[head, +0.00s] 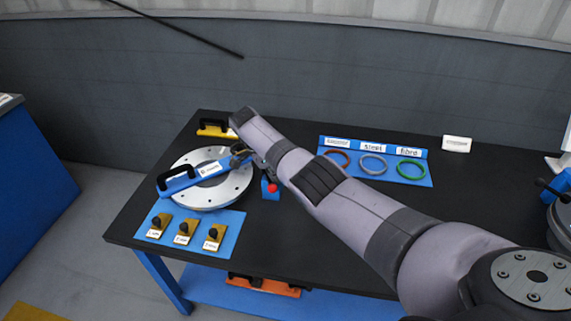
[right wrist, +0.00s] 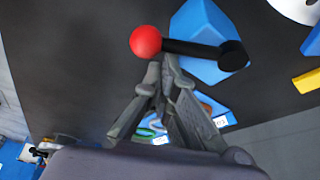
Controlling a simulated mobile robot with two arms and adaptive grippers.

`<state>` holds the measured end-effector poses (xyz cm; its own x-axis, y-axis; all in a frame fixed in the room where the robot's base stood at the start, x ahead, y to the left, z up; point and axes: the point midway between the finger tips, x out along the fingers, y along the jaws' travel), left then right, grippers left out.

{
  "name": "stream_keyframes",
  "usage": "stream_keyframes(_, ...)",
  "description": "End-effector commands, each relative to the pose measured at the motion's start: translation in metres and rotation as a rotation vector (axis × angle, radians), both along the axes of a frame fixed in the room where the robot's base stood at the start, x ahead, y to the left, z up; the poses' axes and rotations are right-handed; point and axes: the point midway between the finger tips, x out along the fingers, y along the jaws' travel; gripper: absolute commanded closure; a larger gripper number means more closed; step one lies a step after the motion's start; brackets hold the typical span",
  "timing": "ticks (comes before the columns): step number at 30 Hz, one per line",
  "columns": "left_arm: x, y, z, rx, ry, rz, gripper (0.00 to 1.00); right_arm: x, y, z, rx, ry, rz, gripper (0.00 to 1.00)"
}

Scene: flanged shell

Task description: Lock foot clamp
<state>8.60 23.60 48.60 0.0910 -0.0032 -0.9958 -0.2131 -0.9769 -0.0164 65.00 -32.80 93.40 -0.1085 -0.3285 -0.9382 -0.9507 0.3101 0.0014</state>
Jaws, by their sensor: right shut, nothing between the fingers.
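The foot clamp is a blue block (head: 266,188) with a red-knobbed lever, on the table just right of the flanged disc. In the right wrist view, the blue block (right wrist: 208,28) carries a black lever (right wrist: 198,49) ending in a red ball knob (right wrist: 146,41). The lever lies roughly sideways across that picture, with its pivot at the right. My right gripper (right wrist: 162,62) is shut and empty, its fingertips close beside the knob end of the lever. I cannot tell whether they touch. In the head view my right arm partly hides the gripper. My left gripper is out of view.
A round silver flange (head: 230,192) with bolt holes lies left of the clamp, a blue bar with a black handle (head: 177,180) across it. Several labelled brass pieces (head: 183,232) sit on a blue mat in front. Coloured rings (head: 373,163) lie on another mat at right.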

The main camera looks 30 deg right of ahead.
Motion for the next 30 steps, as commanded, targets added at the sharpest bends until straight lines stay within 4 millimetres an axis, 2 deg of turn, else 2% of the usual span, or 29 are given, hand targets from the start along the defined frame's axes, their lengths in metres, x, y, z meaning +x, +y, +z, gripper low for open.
stream_keyframes(12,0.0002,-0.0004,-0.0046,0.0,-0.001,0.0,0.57,0.0005,0.0098,0.0001,0.001,-0.001,-0.026,1.0)
stream_keyframes(30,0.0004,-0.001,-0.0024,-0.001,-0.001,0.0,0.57,0.0001,0.0061,0.0018,0.0,-0.001,-0.026,1.0)
